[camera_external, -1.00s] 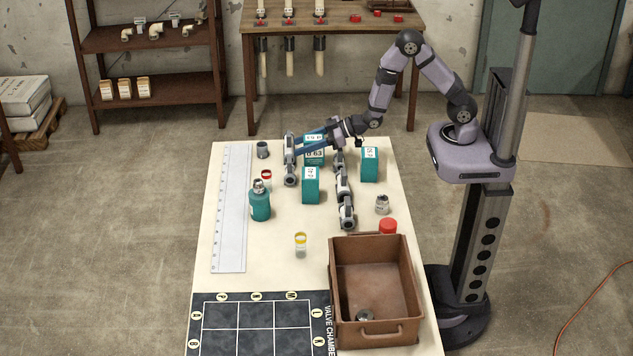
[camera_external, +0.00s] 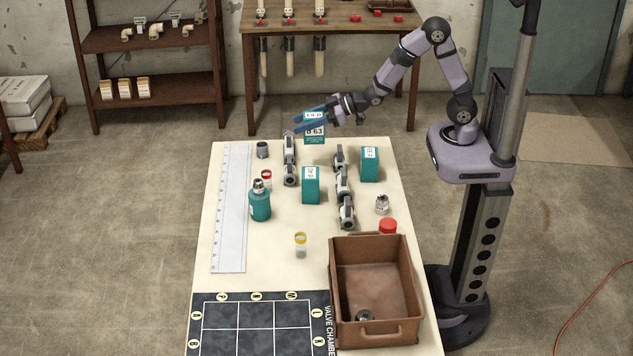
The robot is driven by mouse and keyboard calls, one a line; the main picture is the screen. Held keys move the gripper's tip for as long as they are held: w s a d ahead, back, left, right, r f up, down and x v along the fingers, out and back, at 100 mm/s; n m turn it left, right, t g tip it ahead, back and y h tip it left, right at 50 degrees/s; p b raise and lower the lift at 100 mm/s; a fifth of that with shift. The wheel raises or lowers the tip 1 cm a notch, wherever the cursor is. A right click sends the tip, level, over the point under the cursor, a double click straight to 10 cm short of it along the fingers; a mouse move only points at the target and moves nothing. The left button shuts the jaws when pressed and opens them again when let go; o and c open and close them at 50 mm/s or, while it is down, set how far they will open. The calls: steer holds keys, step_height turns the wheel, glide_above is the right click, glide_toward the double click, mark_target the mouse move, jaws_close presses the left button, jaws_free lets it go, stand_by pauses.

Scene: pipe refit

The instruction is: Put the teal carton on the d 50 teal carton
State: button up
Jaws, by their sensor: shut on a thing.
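My gripper (camera_external: 314,121), with blue fingers, is shut on a teal carton (camera_external: 315,140) and holds it above the far end of the table. The held carton's front label seems to read 63. Two other teal cartons stand upright on the table below: one near the middle (camera_external: 311,190) and one further right (camera_external: 370,169). Their white labels are too small to read, so I cannot tell which is d 50. The held carton is apart from both.
Grey pipe assemblies (camera_external: 344,190) and (camera_external: 290,165) lie between and beside the cartons. A teal bottle (camera_external: 260,205), a yellow-ringed vial (camera_external: 301,245) and a white ruler (camera_external: 231,210) are to the left. A brown bin (camera_external: 405,285) stands in front right.

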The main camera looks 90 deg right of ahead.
steer(key=s+d+r+m+h+p, duration=0.1)
steer(key=s+d+r+p, duration=0.4)
steer(key=d+r+p, duration=0.55)
steer(key=n+g+y+p, duration=0.5)
steer(key=n+g+y, duration=0.3)
steer(key=n+y, duration=0.6)
glide_above(367, 158)
steer(key=shift+a+f, duration=0.1)
steer(key=shift+f, duration=5)
steer(key=shift+f+g, duration=0.15)
steer(key=shift+g, duration=0.15)
steer(key=o, duration=1.3)
steer(key=shift+h, duration=0.3)
